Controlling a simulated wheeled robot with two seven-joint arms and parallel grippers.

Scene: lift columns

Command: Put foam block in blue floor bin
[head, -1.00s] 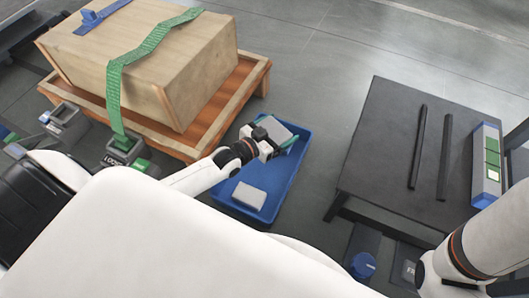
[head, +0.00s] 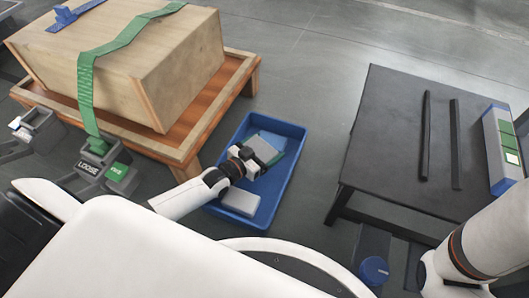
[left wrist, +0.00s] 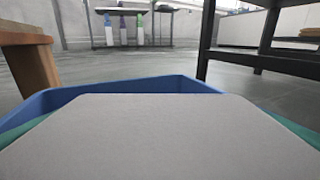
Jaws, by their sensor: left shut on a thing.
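My left gripper (head: 262,155) is shut on a grey foam block (head: 264,148). The block is over the far half of the blue floor bin (head: 297,170), inside its outline as seen from above. I cannot tell whether it touches the bin floor. In the left wrist view the held block (left wrist: 160,135) fills the lower part, with green fingers at its sides and the blue bin rim (left wrist: 65,97) beyond it. A second pale grey block (head: 240,200) lies in the near part of the bin. My right arm enters at the right, but its gripper is out of view.
A large crate (head: 150,65) with a green strap sits on a wooden pallet (head: 240,75) left of the bin. A dark table (head: 385,150) with two black bars stands to the right. Open floor (head: 300,60) lies behind the bin.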

